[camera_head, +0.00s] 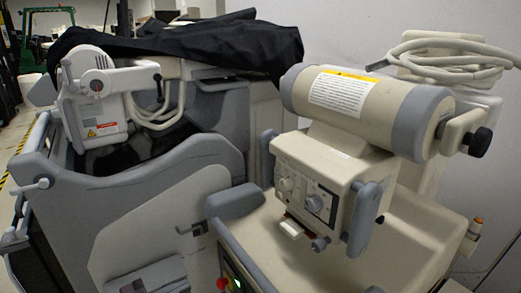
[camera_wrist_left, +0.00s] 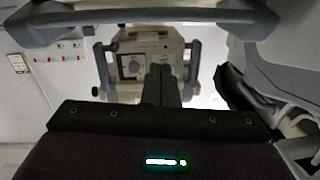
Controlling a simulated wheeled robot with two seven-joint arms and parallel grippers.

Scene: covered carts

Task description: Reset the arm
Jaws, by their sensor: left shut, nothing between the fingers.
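My left gripper (camera_wrist_left: 160,78) shows in the left wrist view, with its dark fingers together and empty. Its dark body with a green light fills the bottom of that view. The fingers point toward the beige control box (camera_wrist_left: 140,60) of a cart; I cannot tell the gap between them. In the head view I cannot clearly make out the left gripper among the carts. A beige cart (camera_head: 420,235) stands at the right, with a control box (camera_head: 305,190) under a large cylinder (camera_head: 365,108). My right gripper is in neither view.
A grey cart (camera_head: 185,155) with a white machine head (camera_head: 95,95) stands at the left, partly under a black cover (camera_head: 190,48). A grey bar (camera_wrist_left: 150,14) crosses the top of the wrist view. Coiled cable (camera_head: 450,58) lies at the upper right, near the wall.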

